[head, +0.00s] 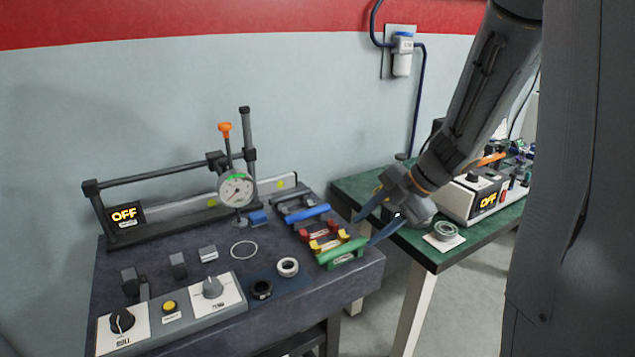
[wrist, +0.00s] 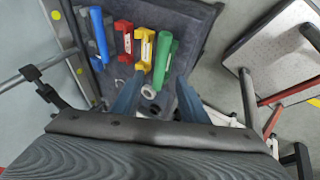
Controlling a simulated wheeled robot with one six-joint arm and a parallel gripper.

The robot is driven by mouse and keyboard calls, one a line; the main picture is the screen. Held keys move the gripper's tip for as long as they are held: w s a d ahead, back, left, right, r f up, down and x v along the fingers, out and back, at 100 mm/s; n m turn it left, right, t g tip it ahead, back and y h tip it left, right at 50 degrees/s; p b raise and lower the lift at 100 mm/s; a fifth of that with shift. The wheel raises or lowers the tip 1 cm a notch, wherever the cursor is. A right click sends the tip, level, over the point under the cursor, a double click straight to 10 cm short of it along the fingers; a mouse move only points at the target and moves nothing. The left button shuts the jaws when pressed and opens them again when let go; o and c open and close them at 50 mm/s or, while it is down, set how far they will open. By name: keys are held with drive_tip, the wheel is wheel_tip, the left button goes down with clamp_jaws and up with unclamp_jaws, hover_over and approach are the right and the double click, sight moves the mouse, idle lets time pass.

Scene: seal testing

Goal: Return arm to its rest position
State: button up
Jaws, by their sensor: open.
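My gripper (head: 370,222) is open and empty, with its two blue fingers spread apart. In the head view it hangs at the right end of the dark test bench (head: 200,268), near the gap between it and the green table. In the wrist view the fingers (wrist: 155,95) point toward the bench. The green holder (head: 342,253) stands close to one fingertip; I cannot tell whether they touch. My arm comes down from the upper right of the head view.
Red, yellow and blue holders (head: 309,214) stand beside the green one. A dial gauge stand (head: 237,188) rises at the bench's back. White (head: 288,267) and black rings (head: 261,289) lie in front. Space above the bench's front is clear.

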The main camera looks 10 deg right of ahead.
drive_tip(key=w+r+m+t+h, duration=0.35)
drive_tip(key=w+m, duration=0.25)
drive_tip(key=m, duration=0.2)
drive_tip(key=s+a+f+m+g+h, duration=0.1)
drive_tip(key=s+a+f+m+g, duration=0.1)
drive_tip(key=s+m, duration=0.5)
drive_tip(key=s+a+f+m+g+h, duration=0.1)
drive_tip(key=s+a+f+m+g, duration=0.2)
drive_tip(key=s+m, duration=0.4)
drive_tip(key=s+g, duration=0.1)
drive_tip(key=s, duration=0.5)
drive_tip(key=shift+s+a+f+m, duration=0.15)
drive_tip(key=shift+a+f+m, duration=0.15)
drive_tip(key=shift+f, duration=0.05)
drive_tip(key=shift+h, duration=0.25)
